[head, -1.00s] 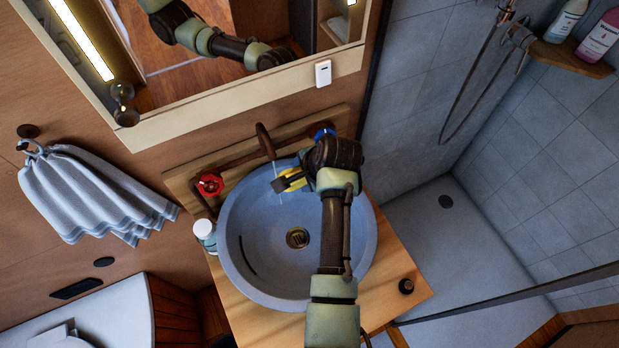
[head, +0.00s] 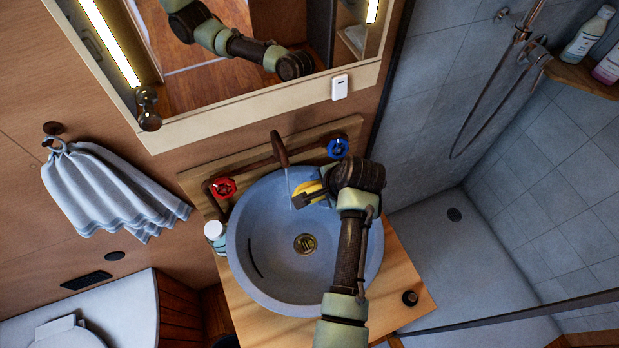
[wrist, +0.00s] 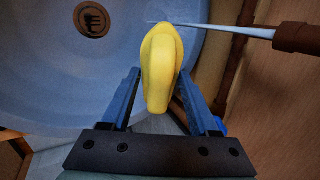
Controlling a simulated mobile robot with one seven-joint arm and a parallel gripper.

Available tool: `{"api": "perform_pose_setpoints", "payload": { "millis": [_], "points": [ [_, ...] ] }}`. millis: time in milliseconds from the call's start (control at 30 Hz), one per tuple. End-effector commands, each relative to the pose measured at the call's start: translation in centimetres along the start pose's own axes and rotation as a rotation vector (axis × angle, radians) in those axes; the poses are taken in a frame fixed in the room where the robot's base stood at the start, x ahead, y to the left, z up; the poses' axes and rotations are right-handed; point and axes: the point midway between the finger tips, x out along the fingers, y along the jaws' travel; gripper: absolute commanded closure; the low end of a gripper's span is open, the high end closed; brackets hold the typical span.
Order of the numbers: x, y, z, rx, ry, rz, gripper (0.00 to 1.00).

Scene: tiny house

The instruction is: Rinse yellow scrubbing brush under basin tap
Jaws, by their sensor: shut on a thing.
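My gripper (head: 304,198) is shut on the yellow scrubbing brush (head: 313,190), over the back right of the blue-grey basin (head: 268,275). In the wrist view the brush (wrist: 160,60) sits between both fingers, its far end pointing away from me. The brown tap (head: 279,147) runs: a thin pale water stream (head: 288,182) falls beside the gripper tips. In the wrist view the stream (wrist: 225,29) crosses at the brush's far end; I cannot tell for sure whether it touches. The brush's underside is hidden.
A red valve (head: 223,188) and a blue valve (head: 338,148) flank the tap. A small bottle (head: 215,232) stands left of the basin, and a dark round item (head: 410,298) sits at the counter's front right. The mirror (head: 240,60) hangs behind. The basin's front is clear.

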Motion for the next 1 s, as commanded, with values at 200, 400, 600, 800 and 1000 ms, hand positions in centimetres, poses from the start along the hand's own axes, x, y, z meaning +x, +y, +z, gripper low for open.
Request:
{"api": "perform_pose_setpoints", "payload": {
  "millis": [200,400,600,800,1000],
  "points": [
    [-1.0,1.3,-0.8,0.001,0.001,-0.001,0.84],
    [-1.7,2.7,-1.4,0.002,0.001,0.000,0.84],
    [-2.3,3.9,-2.0,0.001,0.001,-0.001,0.84],
    [-2.4,4.3,-2.2,0.000,0.001,-0.003,0.84],
    [-2.4,4.3,-2.2,-0.001,0.001,-0.002,0.84]
  ]
}}
